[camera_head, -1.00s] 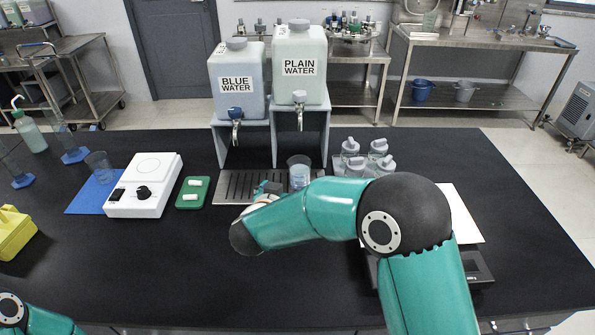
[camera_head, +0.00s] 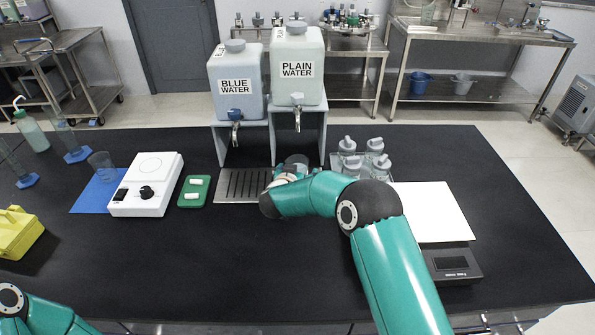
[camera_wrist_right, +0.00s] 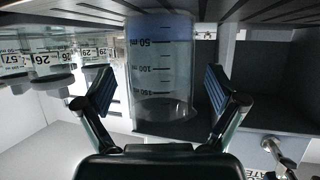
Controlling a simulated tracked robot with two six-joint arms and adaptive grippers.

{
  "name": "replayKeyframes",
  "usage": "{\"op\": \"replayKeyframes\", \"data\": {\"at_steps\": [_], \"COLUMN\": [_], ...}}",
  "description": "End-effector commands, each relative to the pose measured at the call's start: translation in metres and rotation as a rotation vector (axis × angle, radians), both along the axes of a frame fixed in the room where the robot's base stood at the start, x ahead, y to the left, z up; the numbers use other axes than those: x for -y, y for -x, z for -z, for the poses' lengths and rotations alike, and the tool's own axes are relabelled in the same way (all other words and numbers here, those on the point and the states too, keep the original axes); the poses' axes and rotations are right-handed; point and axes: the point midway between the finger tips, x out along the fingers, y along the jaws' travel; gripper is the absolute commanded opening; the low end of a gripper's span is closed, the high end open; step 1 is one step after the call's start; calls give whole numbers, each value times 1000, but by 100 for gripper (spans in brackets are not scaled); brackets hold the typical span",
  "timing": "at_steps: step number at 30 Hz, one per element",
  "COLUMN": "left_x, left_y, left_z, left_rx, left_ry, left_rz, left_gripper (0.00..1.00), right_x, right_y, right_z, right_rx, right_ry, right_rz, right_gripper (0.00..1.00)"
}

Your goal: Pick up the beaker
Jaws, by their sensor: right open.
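A clear beaker (camera_head: 297,159) stands at the right end of the drip tray below the plain water tap, its lower part hidden by my right arm. In the right wrist view, which appears upside down, the beaker (camera_wrist_right: 162,75) shows volume marks and a shallow layer of blue liquid at its base. My right gripper (camera_wrist_right: 159,90) is open, with one finger on either side of the beaker and visible gaps between. In the head view the right gripper (camera_head: 284,173) is mostly hidden behind its own wrist. My left gripper is out of view.
Lidded bottles (camera_wrist_right: 45,62) stand close beside the gripper. The water tanks (camera_head: 297,90) and taps are behind the beaker. A second beaker (camera_head: 102,165) is on the blue mat, left of the white stirrer (camera_head: 146,180). A scale (camera_head: 455,262) lies at right.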

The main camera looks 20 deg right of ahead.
Motion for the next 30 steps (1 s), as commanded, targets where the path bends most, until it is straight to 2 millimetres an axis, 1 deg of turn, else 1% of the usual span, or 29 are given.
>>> {"op": "replayKeyframes", "data": {"at_steps": [3, 10, 17, 18, 20, 21, 23, 24, 25, 30], "left_x": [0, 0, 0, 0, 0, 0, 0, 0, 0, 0], "left_y": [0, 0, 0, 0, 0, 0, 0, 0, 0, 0], "left_z": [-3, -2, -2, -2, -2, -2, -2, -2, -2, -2], "left_rx": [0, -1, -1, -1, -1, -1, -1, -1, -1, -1], "left_ry": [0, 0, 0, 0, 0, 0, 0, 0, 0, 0], "left_rz": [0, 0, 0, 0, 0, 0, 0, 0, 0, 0], "left_gripper": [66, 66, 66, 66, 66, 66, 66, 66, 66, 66], "right_x": [4, 4, 4, 4, 4, 4, 3, 3, 4, 3], "right_y": [-6, -7, -7, -7, -7, -7, -7, -7, -7, -8], "right_z": [3, 4, 4, 4, 4, 4, 4, 3, 3, 3], "right_rx": [0, 0, 0, 0, 0, 0, 0, 2, 2, 2], "right_ry": [0, 0, 0, 0, 0, 0, 0, 1, 1, 0], "right_rz": [0, -1, -1, -1, -1, -1, -1, -1, -1, -2], "right_gripper": [94, 94, 56, 50, 40, 33, 23, 16, 13, 12]}}
